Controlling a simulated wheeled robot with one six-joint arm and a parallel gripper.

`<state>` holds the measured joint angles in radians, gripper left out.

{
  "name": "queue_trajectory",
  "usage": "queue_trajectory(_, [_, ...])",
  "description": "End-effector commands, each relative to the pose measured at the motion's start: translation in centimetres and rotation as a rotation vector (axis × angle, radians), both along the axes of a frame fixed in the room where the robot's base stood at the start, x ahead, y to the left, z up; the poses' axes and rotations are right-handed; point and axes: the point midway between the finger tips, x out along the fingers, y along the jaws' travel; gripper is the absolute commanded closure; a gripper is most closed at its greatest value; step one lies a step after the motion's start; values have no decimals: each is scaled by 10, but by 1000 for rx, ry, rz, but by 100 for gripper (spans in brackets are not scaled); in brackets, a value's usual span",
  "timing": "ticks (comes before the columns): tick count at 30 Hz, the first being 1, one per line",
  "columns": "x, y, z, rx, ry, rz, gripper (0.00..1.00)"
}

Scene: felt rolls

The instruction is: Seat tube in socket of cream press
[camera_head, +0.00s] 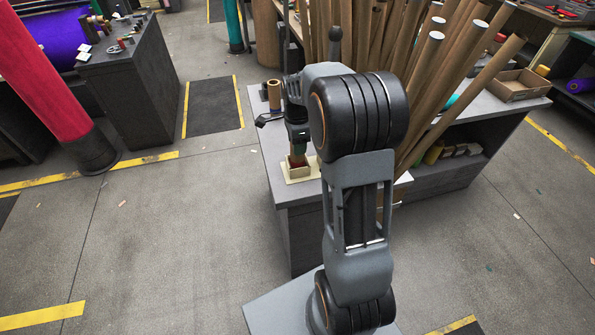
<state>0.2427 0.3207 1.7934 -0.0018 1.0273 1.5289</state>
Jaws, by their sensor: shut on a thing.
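The cream press (290,178) sits near the front left corner of the grey bench, a low cream block with a reddish-brown opening. My gripper (298,152) points down directly above it and is shut on a short brown tube (298,160). Only a little of the tube shows below the fingers. Its lower end is at or just above the press opening. From this view I cannot tell whether it is inside the socket. The tube looks about upright. My arm covers the area right of the press.
A tan cylinder (274,95) stands on the bench behind my gripper, beside small dark items. Several long cardboard tubes (455,80) lean at the right of the bench. An open cardboard box (517,84) lies at the far right. The floor left of the bench is clear.

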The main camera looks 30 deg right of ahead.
Motion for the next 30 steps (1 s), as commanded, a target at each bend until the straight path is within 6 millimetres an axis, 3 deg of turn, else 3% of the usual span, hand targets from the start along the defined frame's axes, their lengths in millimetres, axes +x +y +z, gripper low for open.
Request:
queue_trajectory(25, [0, 0, -8, 0, 0, 0, 82])
queue_trajectory(26, [0, 0, -8, 0, 0, 0, 49])
queue_trajectory(30, [0, 0, -8, 0, 0, 0, 36])
